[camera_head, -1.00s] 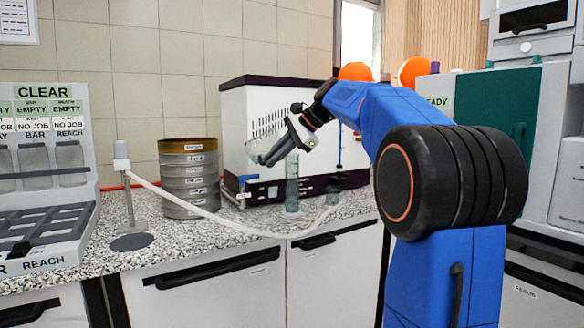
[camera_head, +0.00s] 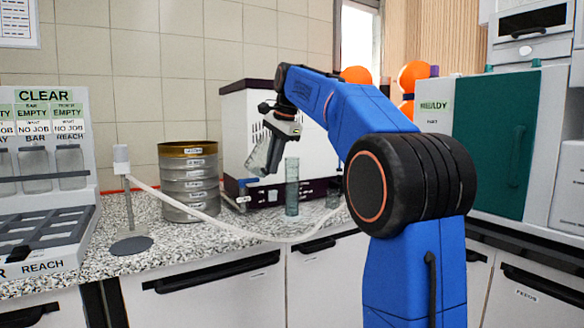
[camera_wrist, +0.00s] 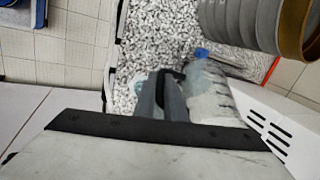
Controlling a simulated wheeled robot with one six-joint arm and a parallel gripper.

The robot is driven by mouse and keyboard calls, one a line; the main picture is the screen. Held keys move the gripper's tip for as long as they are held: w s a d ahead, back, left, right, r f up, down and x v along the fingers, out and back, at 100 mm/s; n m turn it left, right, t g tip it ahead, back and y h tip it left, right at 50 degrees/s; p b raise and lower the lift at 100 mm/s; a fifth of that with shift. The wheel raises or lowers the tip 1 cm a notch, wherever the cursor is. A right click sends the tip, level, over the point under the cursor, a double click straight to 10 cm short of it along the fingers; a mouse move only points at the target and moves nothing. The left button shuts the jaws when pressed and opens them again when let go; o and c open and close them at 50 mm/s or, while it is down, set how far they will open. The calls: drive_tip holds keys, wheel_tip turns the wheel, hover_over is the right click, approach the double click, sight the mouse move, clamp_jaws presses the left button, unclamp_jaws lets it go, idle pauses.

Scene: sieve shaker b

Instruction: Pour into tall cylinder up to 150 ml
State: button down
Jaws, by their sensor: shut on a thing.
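The tall clear cylinder (camera_head: 292,188) stands upright on the speckled counter, in front of the white machine. My gripper (camera_head: 273,137) is shut on a clear glass vessel (camera_head: 259,155), up and left of the cylinder in the head view. The vessel is tilted and appears apart from the cylinder. In the wrist view a clear vessel (camera_wrist: 211,98) shows beside a dark grey part that may be my gripper. The cylinder's graduations and fill level are too small to read. The amount in the vessel cannot be told.
A sieve stack (camera_head: 187,180) stands left of the white machine (camera_head: 236,130). A stand (camera_head: 130,215) with a pale hose runs along the counter front. A rack (camera_head: 45,225) with jars is at far left. A small dark-based vessel (camera_head: 333,193) stands right of the cylinder.

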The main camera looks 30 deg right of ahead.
drive_tip(key=shift+w+a+r+h, duration=0.1)
drive_tip(key=shift+w+a+h, duration=0.1)
drive_tip(key=shift+a+h, duration=0.2)
drive_tip(key=shift+w+a+r+g+h+b, duration=0.25)
drive_tip(key=shift+g+h+b, duration=0.2)
drive_tip(key=shift+h, duration=0.3)
drive_tip(key=shift+w+a+r+g+h+b, duration=0.1)
drive_tip(key=shift+a+r+g+h+b, duration=0.35)
drive_tip(key=shift+h, duration=0.25)
drive_tip(key=shift+w+a+r+g+h+b, duration=0.25)
drive_tip(key=shift+g+h, duration=0.25)
drive_tip(key=shift+h, duration=0.25)
drive_tip(key=shift+n, duration=0.3)
drive_tip(key=shift+r, duration=2.95)
drive_tip(key=shift+s, duration=0.1)
